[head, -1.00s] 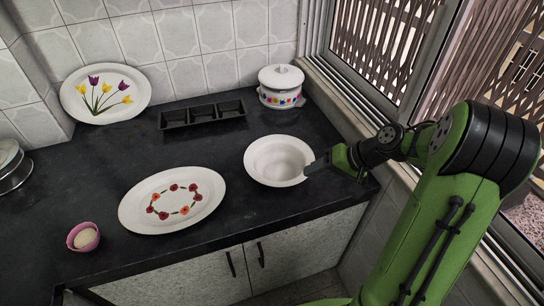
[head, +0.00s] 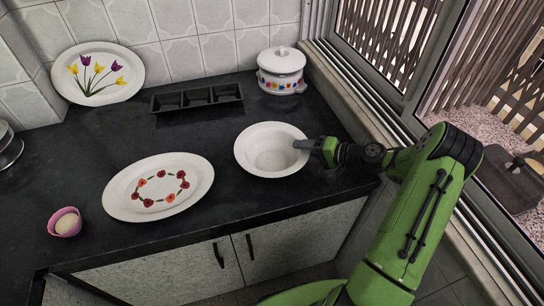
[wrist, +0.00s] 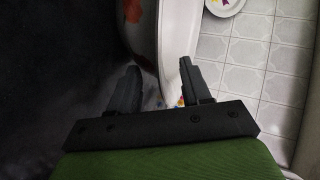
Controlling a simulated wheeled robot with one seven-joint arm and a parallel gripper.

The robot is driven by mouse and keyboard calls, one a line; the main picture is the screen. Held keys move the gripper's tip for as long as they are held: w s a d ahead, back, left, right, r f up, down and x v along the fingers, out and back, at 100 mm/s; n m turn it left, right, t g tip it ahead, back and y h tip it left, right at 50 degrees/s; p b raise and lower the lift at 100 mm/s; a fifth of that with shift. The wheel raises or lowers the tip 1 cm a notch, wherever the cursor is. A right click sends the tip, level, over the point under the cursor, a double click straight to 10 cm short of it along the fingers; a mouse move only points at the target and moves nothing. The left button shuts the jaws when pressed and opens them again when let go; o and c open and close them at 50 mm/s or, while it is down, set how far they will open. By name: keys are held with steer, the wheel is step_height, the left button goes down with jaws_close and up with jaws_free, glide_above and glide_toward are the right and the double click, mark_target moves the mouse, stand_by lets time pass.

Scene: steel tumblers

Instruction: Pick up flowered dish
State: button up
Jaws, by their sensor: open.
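A white oval dish with a ring of red and orange flowers (head: 160,204) lies flat on the dark counter, left of a plain white bowl. A second flowered dish, with purple and yellow tulips (head: 98,73), leans on the tiled wall at the back left. My gripper (head: 300,144) is open at the bowl's right rim, apart from both dishes; I cannot tell if it touches the bowl. In the wrist view my fingers (wrist: 158,80) are spread and empty. A curved white surface with red-orange patches (wrist: 176,30) shows beyond them, partly cut off.
The white bowl (head: 248,150) stands between my gripper and the oval dish. A lidded pot (head: 281,66), a black three-part tray (head: 197,97) and a pink cup (head: 65,227) are on the counter (head: 100,145). A window borders the right side.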

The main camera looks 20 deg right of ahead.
steer(key=shift+w+a+f, duration=0.2)
steer(key=shift+w+a, duration=0.1)
steer(key=shift+w, duration=0.05)
jaws_close()
